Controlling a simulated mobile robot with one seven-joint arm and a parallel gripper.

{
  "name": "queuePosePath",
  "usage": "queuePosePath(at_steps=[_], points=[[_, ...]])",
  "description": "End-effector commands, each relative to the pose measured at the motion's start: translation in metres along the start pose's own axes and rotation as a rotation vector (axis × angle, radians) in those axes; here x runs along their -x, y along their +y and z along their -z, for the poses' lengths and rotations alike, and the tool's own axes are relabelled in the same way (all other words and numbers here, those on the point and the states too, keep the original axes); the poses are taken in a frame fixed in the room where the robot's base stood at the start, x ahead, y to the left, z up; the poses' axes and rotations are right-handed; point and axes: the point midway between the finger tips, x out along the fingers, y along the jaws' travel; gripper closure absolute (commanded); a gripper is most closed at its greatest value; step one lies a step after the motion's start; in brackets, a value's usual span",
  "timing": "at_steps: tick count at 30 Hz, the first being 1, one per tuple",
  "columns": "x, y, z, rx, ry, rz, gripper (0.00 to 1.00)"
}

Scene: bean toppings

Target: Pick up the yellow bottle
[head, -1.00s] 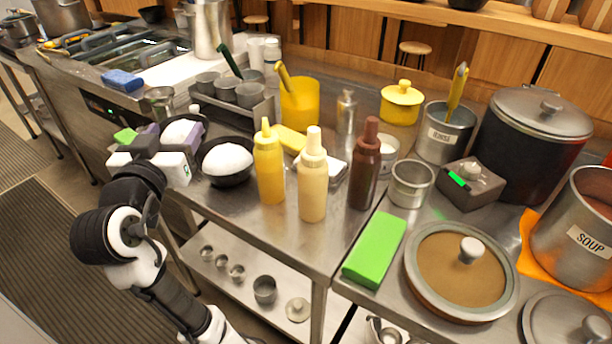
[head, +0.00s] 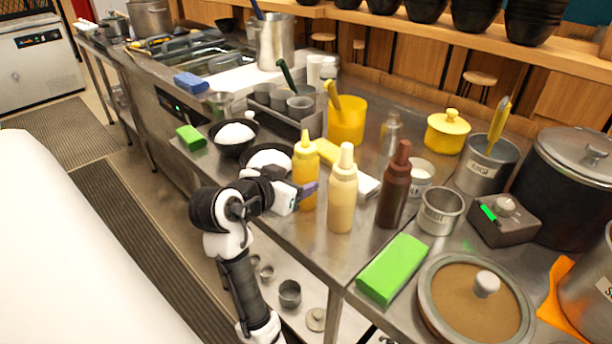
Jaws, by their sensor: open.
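The yellow bottle (head: 306,164) stands upright on the steel counter (head: 285,235), at the left end of a row of three squeeze bottles. My gripper (head: 303,190) is at its lower left side, with a purple-grey finger showing in front of the bottle's lower body. The gripper is open. The far finger is hidden, so I cannot tell whether the jaws are around the bottle or touching it.
A cream bottle (head: 342,196) and a brown bottle (head: 395,188) stand close to the right. Two dark bowls with white contents, one a bowl (head: 233,150) at left, are behind my gripper. A green block (head: 392,268) lies at the front; a yellow container (head: 346,127) stands behind.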

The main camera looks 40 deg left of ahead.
Motion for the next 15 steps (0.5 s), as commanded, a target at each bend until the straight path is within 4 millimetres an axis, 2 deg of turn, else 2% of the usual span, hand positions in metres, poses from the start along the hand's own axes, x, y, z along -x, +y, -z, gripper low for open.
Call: queuePosePath(at_steps=[5,12,15], points=[[-0.011,-0.001,0.001,0.001,-0.001,0.000,0.37],[-0.046,-0.003,0.003,0.001,-0.001,-0.001,0.37],[-0.056,-0.003,0.002,0.001,-0.001,0.000,0.37]])
